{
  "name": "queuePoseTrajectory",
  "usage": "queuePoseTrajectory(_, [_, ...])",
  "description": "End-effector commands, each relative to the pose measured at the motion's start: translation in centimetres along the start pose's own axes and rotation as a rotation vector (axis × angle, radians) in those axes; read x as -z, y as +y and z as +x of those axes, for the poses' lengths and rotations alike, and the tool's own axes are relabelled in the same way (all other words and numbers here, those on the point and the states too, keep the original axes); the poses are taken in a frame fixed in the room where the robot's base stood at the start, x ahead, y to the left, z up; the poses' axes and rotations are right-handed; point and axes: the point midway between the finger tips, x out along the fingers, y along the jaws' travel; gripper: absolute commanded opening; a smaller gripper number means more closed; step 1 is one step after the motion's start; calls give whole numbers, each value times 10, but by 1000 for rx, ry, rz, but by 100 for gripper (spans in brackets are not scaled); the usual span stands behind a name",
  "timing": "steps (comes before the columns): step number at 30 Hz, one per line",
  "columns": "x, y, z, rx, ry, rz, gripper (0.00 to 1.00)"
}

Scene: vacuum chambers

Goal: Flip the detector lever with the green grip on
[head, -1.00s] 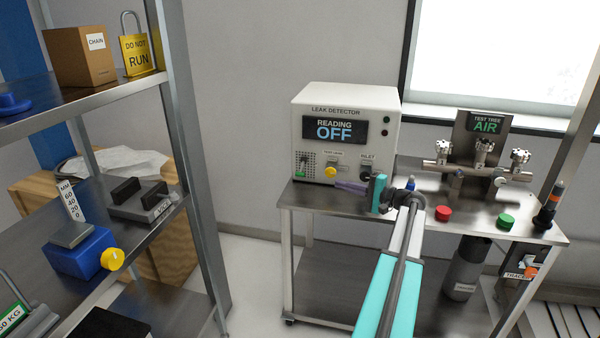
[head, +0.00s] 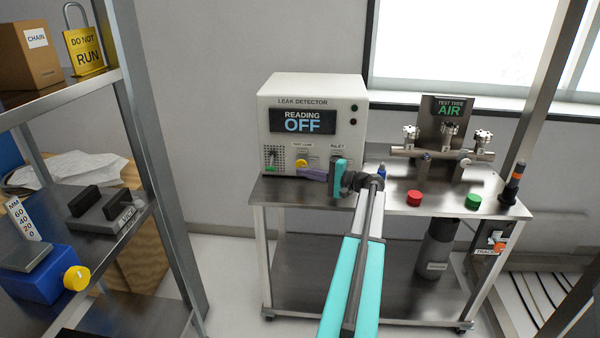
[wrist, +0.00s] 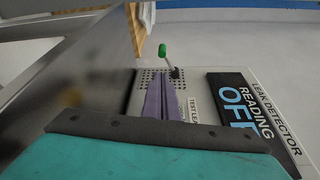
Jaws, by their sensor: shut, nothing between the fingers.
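The leak detector (head: 348,90) is a white box on a steel cart, and its display (head: 303,121) reads "READING OFF". Its lever with the green grip (head: 272,169) is at the lower left of the front face, grip hanging low. In the wrist view the green grip (wrist: 162,50) sticks out from the panel, just beyond the fingertips. My gripper (head: 300,173) has purple fingers, shut and empty, pointing left along the front face just below the yellow knob (head: 301,163). A gap separates the fingertips from the grip. The wrist view shows the shut fingers (wrist: 160,80) too.
The test tree (head: 448,140), reading "AIR", stands right of the detector. A red button (head: 414,198) and a green button (head: 473,201) are on the cart top (head: 390,200). A steel shelf post (head: 150,150) stands at left. The floor between is clear.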

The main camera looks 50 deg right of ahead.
Motion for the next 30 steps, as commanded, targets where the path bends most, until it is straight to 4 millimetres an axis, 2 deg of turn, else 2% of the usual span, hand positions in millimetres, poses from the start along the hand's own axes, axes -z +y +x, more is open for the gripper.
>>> queuePoseTrajectory(18, [-1, -1, 79, 0, -3, 0, 0])
queuePoseTrajectory(24, [-1, 0, 90, 0, -2, 0, 0])
queuePoseTrajectory(30, [-1, 0, 91, 0, -2, 0, 0])
